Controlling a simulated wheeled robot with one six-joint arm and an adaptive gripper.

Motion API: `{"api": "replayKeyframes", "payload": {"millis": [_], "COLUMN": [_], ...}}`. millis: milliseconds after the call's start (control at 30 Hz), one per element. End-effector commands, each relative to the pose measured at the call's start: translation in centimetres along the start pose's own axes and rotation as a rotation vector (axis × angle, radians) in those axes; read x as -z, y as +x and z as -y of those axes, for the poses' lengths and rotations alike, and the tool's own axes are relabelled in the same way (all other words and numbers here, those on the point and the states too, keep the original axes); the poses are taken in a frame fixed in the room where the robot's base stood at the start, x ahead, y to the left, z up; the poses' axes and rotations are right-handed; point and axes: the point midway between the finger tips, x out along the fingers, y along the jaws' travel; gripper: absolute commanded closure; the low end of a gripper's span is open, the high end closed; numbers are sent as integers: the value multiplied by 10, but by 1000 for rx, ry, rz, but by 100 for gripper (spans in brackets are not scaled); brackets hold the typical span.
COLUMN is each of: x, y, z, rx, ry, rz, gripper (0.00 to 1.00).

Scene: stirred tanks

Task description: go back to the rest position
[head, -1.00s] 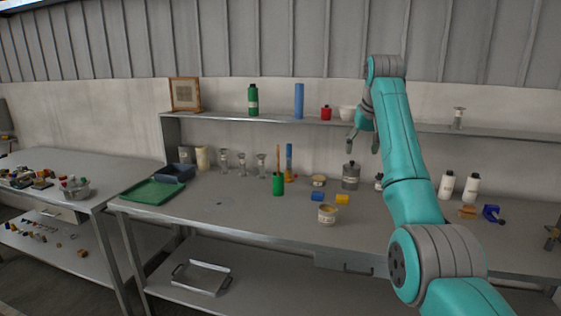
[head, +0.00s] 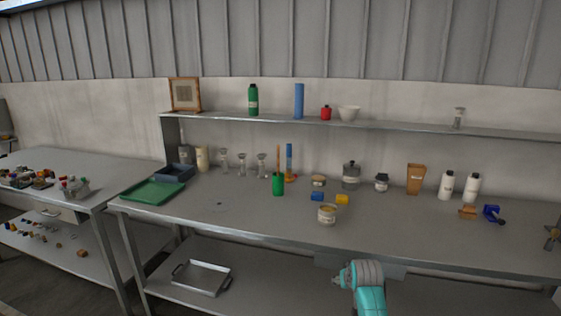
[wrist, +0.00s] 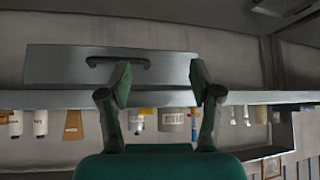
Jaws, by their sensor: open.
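My gripper (wrist: 160,85) shows in the wrist view with its two fingers spread apart and nothing between them. It faces the front of the workbench, where a grey drawer front with a dark handle (wrist: 118,62) fills the upper middle. The wrist picture appears upside down, with the bench items hanging below the edge. In the head view only a teal and grey part of my arm shows at the bottom, in front of the bench; the gripper is out of that view.
The workbench (head: 260,222) carries a green tray (head: 152,192), a labelled tin (head: 327,214), blue and yellow blocks, bottles and glassware. A shelf (head: 400,124) runs along the wall behind. A metal tray (head: 201,278) lies on the lower shelf. A second table (head: 75,163) stands at left.

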Motion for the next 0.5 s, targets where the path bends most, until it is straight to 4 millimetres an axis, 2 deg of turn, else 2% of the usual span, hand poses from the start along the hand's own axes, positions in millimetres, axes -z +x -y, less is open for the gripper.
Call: {"api": "replayKeyframes", "payload": {"millis": [33,233,500], "x": [-26,-108,-215], "y": [7,18,7], "z": [1,5,9], "rx": [0,0,1], "ry": [0,-1,-2], "rz": [-6,-61,-135], "gripper": [36,36,36]}}
